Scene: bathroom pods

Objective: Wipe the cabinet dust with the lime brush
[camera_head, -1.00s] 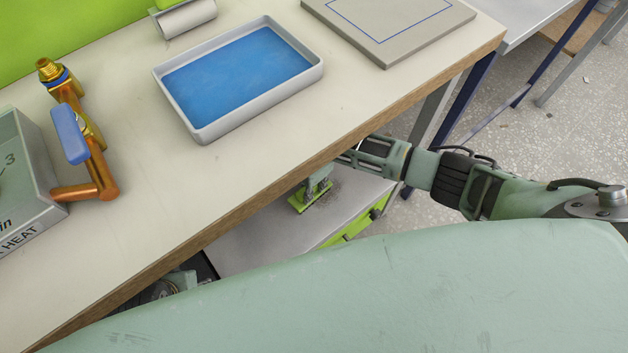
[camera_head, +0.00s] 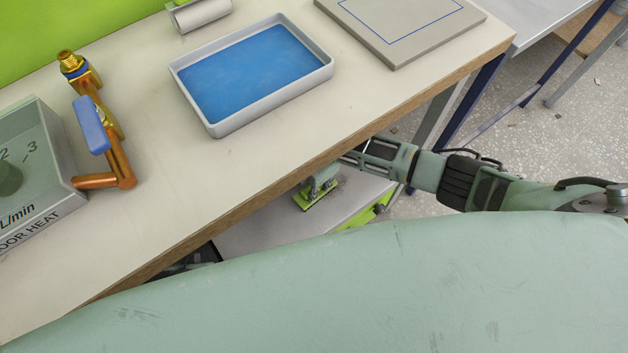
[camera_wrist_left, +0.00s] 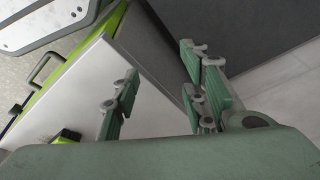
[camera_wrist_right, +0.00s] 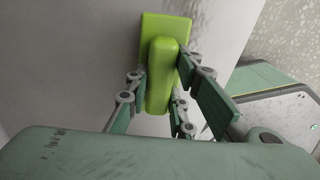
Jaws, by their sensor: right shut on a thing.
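The lime brush (camera_wrist_right: 163,75) is held by its handle in my right gripper (camera_wrist_right: 152,98), its lime base flat towards the grey cabinet top. In the head view the brush (camera_head: 313,201) stands on or just above the cabinet top (camera_head: 265,228), under the bench edge. A faint dark speckled patch of dust (camera_head: 340,182) lies beside it. My left gripper (camera_wrist_left: 160,98) is open and empty near the cabinet's dark side. The cabinet top also shows in the left wrist view (camera_wrist_left: 95,85). Whether bristles touch the surface is hidden.
The bench (camera_head: 160,185) overhangs the cabinet. On it are a blue-lined tray (camera_head: 203,130), a grey board (camera_head: 400,58), a copper valve (camera_head: 121,160) and a grey control box (camera_head: 45,160). Lime cabinet fronts with handles (camera_wrist_left: 45,66) face outward. Open floor (camera_head: 575,120) lies at right.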

